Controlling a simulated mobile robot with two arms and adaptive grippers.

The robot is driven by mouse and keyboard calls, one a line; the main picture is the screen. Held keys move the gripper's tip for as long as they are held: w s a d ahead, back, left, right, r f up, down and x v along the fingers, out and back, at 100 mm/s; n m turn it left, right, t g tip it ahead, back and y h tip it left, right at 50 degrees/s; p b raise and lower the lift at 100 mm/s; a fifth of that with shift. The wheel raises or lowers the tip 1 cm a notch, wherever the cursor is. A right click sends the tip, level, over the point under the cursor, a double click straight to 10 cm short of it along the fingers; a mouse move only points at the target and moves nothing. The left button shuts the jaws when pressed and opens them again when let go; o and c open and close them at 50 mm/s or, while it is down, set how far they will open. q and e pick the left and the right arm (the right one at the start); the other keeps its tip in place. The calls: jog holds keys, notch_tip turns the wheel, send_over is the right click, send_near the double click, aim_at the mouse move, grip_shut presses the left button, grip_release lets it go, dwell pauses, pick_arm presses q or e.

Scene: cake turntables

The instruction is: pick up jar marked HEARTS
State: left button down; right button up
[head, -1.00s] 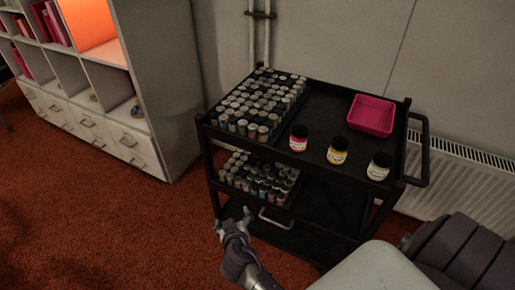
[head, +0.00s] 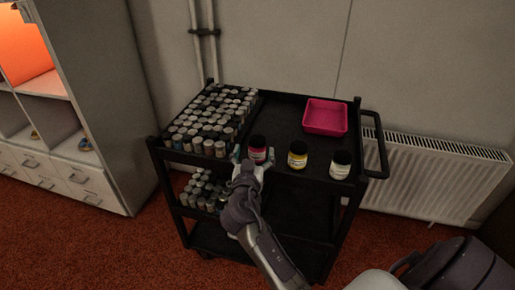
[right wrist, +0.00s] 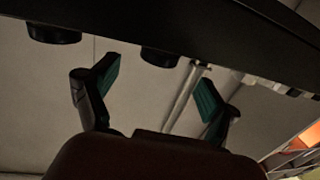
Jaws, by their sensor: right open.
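A pink jar with a black lid (head: 257,154) stands near the front edge of the trolley top. A yellow jar (head: 297,155) and a white jar (head: 340,165) stand to its right. Their labels are too small to read, so I cannot tell which says HEARTS. My right gripper (head: 252,166) is open at the pink jar, its fingers near the jar's sides; I cannot tell if they touch it. The right wrist view looks upside down: a dark lid (right wrist: 160,56) shows beyond and between the open fingers (right wrist: 157,92), another lid (right wrist: 54,32) to the left. My left gripper is not in view.
The black trolley (head: 282,178) holds a rack of many grey-lidded jars (head: 205,125) left of the pink jar and a pink tray (head: 325,117) behind. A radiator (head: 435,180) and a cabinet (head: 85,110) flank the trolley.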

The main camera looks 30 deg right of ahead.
aim_at(256, 145)
jog(key=x, duration=0.5)
jog(key=shift+f+p, duration=0.1)
jog(key=shift+p, duration=0.2)
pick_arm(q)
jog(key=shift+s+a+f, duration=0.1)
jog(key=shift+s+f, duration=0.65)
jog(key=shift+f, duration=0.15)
pick_arm(e)
jog(key=c, duration=1.3)
jog(key=shift+c, duration=0.2)
